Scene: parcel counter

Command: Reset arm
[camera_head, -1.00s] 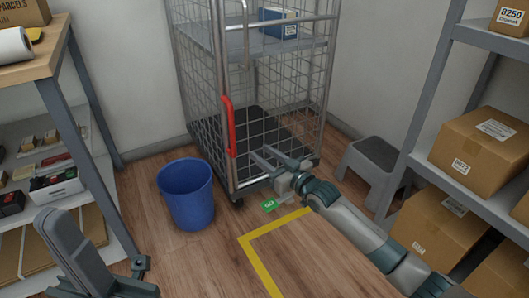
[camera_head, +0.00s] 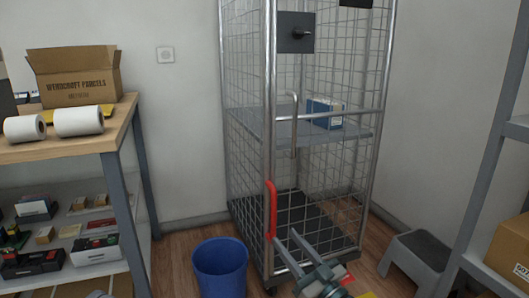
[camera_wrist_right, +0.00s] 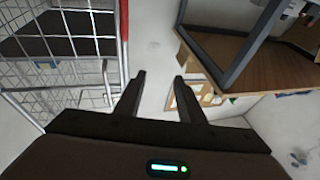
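My right gripper (camera_head: 284,236) reaches in from the bottom of the head view, in front of the roll cage's lower front. In the right wrist view its two fingers (camera_wrist_right: 160,76) stand apart with nothing between them, so it is open and empty. My left gripper is not in the head view.
A wire roll cage (camera_head: 268,120) with a red handle (camera_head: 271,208) stands ahead, a blue box (camera_head: 325,113) on its shelf. A blue bin (camera_head: 220,268) is left of it. A workbench (camera_head: 125,115) with an open carton (camera_head: 75,80) is at left; a grey step stool (camera_head: 418,262) and shelving (camera_head: 490,190) are right.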

